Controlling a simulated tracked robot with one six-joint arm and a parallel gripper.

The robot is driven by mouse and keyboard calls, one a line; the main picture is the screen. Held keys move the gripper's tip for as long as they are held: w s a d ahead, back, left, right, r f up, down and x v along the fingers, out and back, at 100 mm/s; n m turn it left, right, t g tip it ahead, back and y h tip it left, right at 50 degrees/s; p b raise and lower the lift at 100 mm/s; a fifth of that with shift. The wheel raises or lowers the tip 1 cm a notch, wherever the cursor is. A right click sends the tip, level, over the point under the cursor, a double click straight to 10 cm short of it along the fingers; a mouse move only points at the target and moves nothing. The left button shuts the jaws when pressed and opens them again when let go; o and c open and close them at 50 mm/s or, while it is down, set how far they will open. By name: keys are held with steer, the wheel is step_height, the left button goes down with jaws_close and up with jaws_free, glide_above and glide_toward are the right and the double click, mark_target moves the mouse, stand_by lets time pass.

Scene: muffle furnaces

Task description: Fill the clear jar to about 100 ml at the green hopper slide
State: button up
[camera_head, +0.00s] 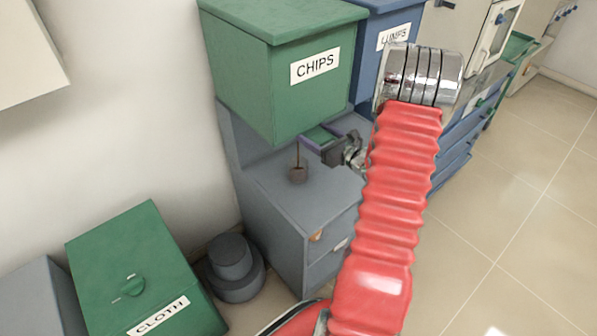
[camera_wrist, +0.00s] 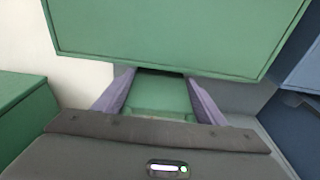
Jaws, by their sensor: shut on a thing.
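The green hopper (camera_head: 280,95), labelled CHIPS, stands above a grey cabinet. My gripper (camera_head: 316,139) is at its underside, with purple fingers shut on the green slide (camera_head: 321,133). In the wrist view the slide (camera_wrist: 160,94) lies between the two fingers and runs under the hopper (camera_wrist: 170,40). The clear jar (camera_head: 298,173) looks small and dark and stands upright on the cabinet top, below the hopper. A thin brown stream (camera_head: 297,152) runs down from the hopper into the jar. The fill level is too small to read. The jar does not show in the wrist view.
A blue hopper (camera_head: 392,40) labelled LUMPS stands to the right. The grey cabinet (camera_head: 290,205) carries the jar. A green CLOTH bin (camera_head: 140,270) and a round grey object (camera_head: 233,268) are at lower left. The tiled floor (camera_head: 500,230) at right is clear.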

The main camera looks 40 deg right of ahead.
mark_target(308, 131)
steer(key=shift+a+f, duration=0.1)
steer(key=shift+f, duration=0.15)
steer(key=shift+w, duration=1.6)
steer(key=o, duration=1.2)
steer(key=shift+w+r, duration=0.1)
steer(key=shift+r, duration=0.1)
steer(key=s+r, duration=0.2)
steer(key=s, duration=1.1)
steer(key=shift+s+d, duration=0.25)
steer(key=shift+s, duration=0.05)
